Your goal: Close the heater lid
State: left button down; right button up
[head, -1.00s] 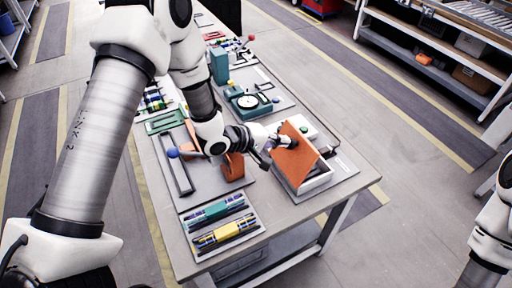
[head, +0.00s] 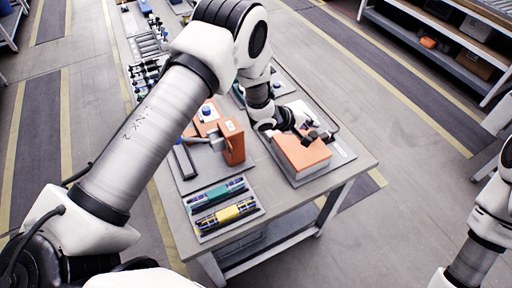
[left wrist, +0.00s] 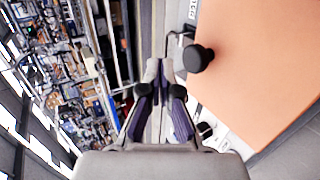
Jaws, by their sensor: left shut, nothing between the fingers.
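The orange heater lid (head: 301,153) lies low over the heater box on the right part of the table. It looks about level in the head view, but I cannot tell whether its edge fully meets the box. In the left wrist view the lid (left wrist: 255,75) fills the right side, with a black knob (left wrist: 198,58) on it. My left gripper (head: 321,137) is shut and empty at the far side of the lid; its fingertips (left wrist: 160,70) show beside the knob, apart from it. My right arm shows at the right edge; its gripper is outside the picture.
An orange bracket-like station (head: 235,143) stands to the left on the table. A tray with green and yellow cylindrical parts (head: 226,212) lies at the near end. The table's right edge is close to the heater, with open floor beyond.

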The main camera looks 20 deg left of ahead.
aim_at(315, 132)
pick_arm(q)
jog(key=shift+w+d+f+b, duration=0.2)
jog(key=shift+w+d+f, duration=0.15)
jog(key=shift+f, duration=0.25)
jog(key=shift+w+d+f+b, duration=0.15)
jog(key=shift+w+d+f, duration=0.1)
jog(key=shift+w+f, duration=0.25)
jog(key=shift+s+f, duration=0.1)
